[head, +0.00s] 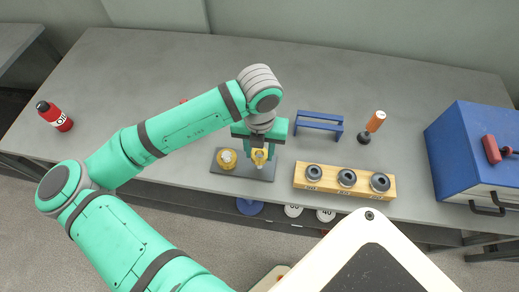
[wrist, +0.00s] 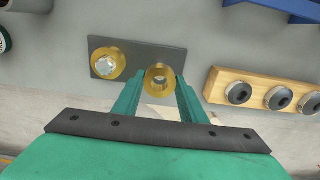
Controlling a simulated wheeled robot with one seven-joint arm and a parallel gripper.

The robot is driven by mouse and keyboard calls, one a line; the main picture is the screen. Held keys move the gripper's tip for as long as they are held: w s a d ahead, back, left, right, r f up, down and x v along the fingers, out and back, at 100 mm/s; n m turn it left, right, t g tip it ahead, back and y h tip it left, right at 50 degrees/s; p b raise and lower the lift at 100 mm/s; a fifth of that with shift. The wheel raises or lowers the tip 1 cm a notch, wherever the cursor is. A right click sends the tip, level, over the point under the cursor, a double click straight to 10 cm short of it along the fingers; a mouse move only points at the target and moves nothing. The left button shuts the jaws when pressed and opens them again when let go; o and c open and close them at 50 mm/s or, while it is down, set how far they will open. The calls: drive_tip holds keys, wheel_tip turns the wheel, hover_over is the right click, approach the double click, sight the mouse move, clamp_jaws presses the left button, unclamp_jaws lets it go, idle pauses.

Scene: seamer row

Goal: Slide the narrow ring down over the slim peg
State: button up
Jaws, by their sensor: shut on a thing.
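My gripper (head: 259,153) is shut on a brass ring, held over the right end of a dark base plate (head: 242,175). In the wrist view, the held ring (wrist: 151,83) sits between my two fingertips (wrist: 160,88), its hole facing the camera. Something pale shows in that hole, likely the top of the slim peg; I cannot tell whether the ring is around it or above it. A second brass ring (wrist: 96,72) lies around a thicker, pale peg (wrist: 107,65) at the plate's left end. It also shows in the head view (head: 221,164).
A wooden block (head: 325,193) with several dark-centred metal rings stands right of the plate. Behind it are a blue stand (head: 319,117) and an orange-handled tool (head: 375,122). A blue toolbox (head: 470,140) is far right, a red oil bottle (head: 55,117) far left.

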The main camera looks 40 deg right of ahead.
sight(259, 160)
drive_tip(key=shift+f, duration=2.75)
drive_tip(key=o, duration=1.2)
drive_tip(key=shift+o, duration=0.2)
wheel_tip(259, 160, up, 11)
drive_tip(key=shift+f, duration=0.15)
